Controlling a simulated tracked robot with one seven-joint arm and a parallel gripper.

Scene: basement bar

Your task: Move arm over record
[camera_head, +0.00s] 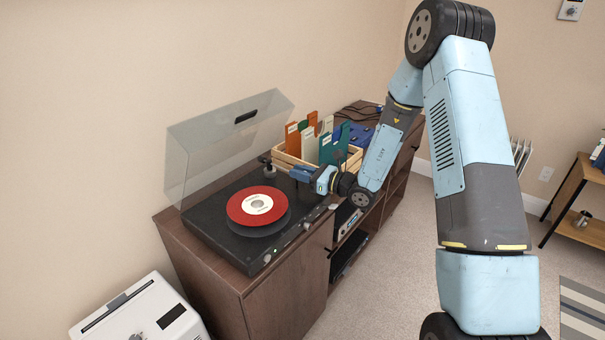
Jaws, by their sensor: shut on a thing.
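A turntable (222,238) with a raised clear lid (212,150) stands on a brown wooden cabinet. A red record (240,207) with a pale label lies on its black platter. My gripper (291,172) is at the right rear of the turntable, near the tonearm's base (269,168), to the right of the record. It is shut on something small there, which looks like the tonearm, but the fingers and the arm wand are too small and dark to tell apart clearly.
A wooden crate (352,163) of coloured record sleeves stands just behind my gripper. The brown cabinet (270,305) has open shelves on its right. A white appliance (140,312) stands at the lower left.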

